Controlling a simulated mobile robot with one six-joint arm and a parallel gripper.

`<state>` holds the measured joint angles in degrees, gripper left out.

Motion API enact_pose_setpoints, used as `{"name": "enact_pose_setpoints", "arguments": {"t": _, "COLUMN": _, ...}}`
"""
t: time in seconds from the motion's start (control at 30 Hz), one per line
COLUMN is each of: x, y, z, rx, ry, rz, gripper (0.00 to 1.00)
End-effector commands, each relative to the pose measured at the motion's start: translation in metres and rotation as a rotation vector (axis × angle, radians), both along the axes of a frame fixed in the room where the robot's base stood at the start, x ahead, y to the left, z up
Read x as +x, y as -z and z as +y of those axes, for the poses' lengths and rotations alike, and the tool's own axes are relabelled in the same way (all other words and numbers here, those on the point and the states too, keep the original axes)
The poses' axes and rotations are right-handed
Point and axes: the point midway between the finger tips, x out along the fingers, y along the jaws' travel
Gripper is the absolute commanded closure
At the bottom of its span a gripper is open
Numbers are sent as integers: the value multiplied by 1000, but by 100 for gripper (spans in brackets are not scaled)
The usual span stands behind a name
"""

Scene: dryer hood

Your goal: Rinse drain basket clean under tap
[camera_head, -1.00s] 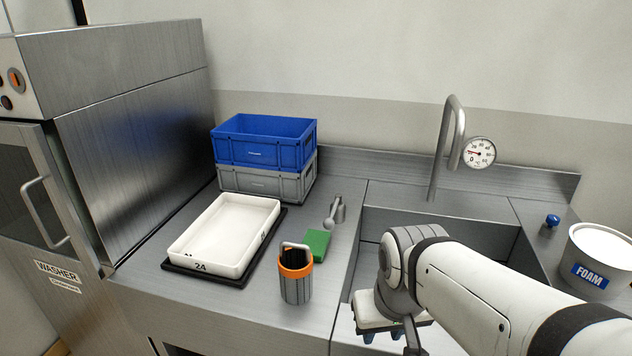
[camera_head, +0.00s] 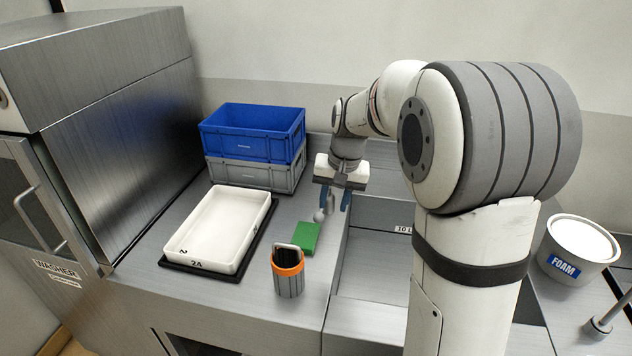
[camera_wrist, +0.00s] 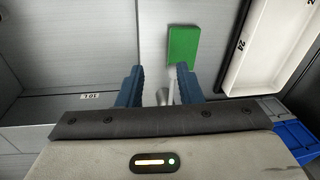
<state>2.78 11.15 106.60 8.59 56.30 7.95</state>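An orange-rimmed, dark ribbed basket (camera_head: 288,278) with a loop handle stands upright on the counter, left of the sink. Dark matter shows inside it; I take it to be the drain basket. It is out of the wrist view. My gripper (camera_head: 336,204) is open, fingers pointing down, over a small metal lever (camera_head: 320,216) behind the green pad. In the wrist view, my blue fingers (camera_wrist: 158,82) stand either side of the lever (camera_wrist: 172,88); contact cannot be told. The sink (camera_head: 375,255) is partly behind my arm. The tap is hidden by my arm.
A green pad (camera_head: 306,238) lies behind the basket. A white tray (camera_head: 222,240) on a black mat is to the left, with blue (camera_head: 252,134) and grey (camera_head: 255,174) crates behind. A foam tub (camera_head: 578,250) stands right. The washer (camera_head: 110,130) is far left.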

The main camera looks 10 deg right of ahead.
Motion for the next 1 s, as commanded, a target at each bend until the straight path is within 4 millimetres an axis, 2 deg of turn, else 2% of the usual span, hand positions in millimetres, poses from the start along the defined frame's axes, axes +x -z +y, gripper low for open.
{"name": "enact_pose_setpoints", "arguments": {"t": 0.03, "x": 18, "y": -3, "z": -2, "rx": 10, "ry": 17, "rz": 13, "gripper": 67}}
{"name": "enact_pose_setpoints", "arguments": {"t": 0.1, "x": 40, "y": 0, "z": -4, "rx": 27, "ry": 44, "rz": 25, "gripper": 67}}
{"name": "enact_pose_setpoints", "arguments": {"t": 0.2, "x": 66, "y": 7, "z": -7, "rx": 46, "ry": 73, "rz": 40, "gripper": 67}}
{"name": "enact_pose_setpoints", "arguments": {"t": 0.33, "x": 88, "y": 14, "z": -9, "rx": 64, "ry": 101, "rz": 53, "gripper": 67}}
{"name": "enact_pose_setpoints", "arguments": {"t": 0.57, "x": 101, "y": 27, "z": -9, "rx": 74, "ry": 117, "rz": 61, "gripper": 67}}
{"name": "enact_pose_setpoints", "arguments": {"t": 1.0, "x": 105, "y": 88, "z": 2, "rx": 74, "ry": 117, "rz": 61, "gripper": 67}}
